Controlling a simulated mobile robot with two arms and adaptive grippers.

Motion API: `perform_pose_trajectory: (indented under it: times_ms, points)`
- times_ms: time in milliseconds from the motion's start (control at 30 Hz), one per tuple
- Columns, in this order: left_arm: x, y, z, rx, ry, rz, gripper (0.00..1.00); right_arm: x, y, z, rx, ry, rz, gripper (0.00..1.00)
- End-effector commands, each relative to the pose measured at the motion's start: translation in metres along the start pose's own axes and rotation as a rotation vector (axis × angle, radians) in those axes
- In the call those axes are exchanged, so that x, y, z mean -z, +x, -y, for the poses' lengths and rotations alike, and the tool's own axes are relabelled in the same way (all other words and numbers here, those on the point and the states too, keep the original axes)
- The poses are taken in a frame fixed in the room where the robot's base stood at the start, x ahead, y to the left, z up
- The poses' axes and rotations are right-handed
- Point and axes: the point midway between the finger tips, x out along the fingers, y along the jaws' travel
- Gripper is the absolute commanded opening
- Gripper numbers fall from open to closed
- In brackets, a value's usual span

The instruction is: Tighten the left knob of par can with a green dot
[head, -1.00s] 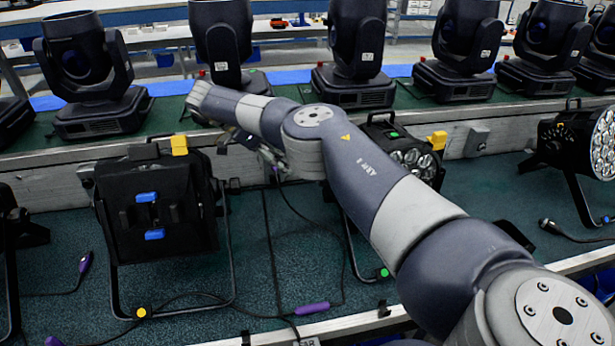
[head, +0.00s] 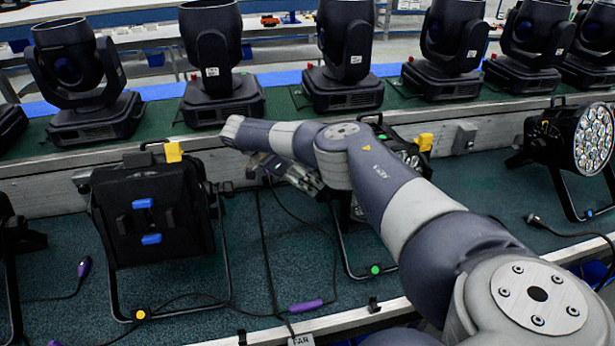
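The par can with a green dot (head: 375,270) on its stand's foot stands in the middle of the lower shelf. My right arm hides much of it; part of its lens face (head: 406,155) and a yellow knob (head: 425,141) on its right show. Its left knob is hidden or cannot be made out. My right gripper (head: 312,182) is just left of this par can, fingers pointing right and down toward it. Whether the fingers are open or shut is too small to tell. My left gripper is not in view.
Another par can (head: 592,140) stands at the right. Several moving-head lights line the upper shelf. Cables and a purple connector (head: 306,306) lie on the green floor.

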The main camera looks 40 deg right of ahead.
Motion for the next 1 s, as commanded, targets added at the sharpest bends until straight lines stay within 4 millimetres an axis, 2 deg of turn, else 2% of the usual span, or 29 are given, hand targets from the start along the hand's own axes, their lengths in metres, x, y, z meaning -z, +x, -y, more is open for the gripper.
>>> perform_pose_trajectory:
  times_ms: [33,200,567,1000]
  points:
    - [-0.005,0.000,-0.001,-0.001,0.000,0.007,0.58,0.000,0.000,0.000,0.000,0.000,0.000,0.49]
    - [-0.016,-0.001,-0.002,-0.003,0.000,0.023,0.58,0.000,0.000,0.000,0.000,0.000,0.000,0.13]
    - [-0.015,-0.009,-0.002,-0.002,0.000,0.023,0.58,0.002,-0.002,-0.001,0.021,0.019,0.000,0.13]
    - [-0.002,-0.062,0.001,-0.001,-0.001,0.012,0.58,0.004,-0.004,-0.005,0.228,0.220,-0.001,0.13]
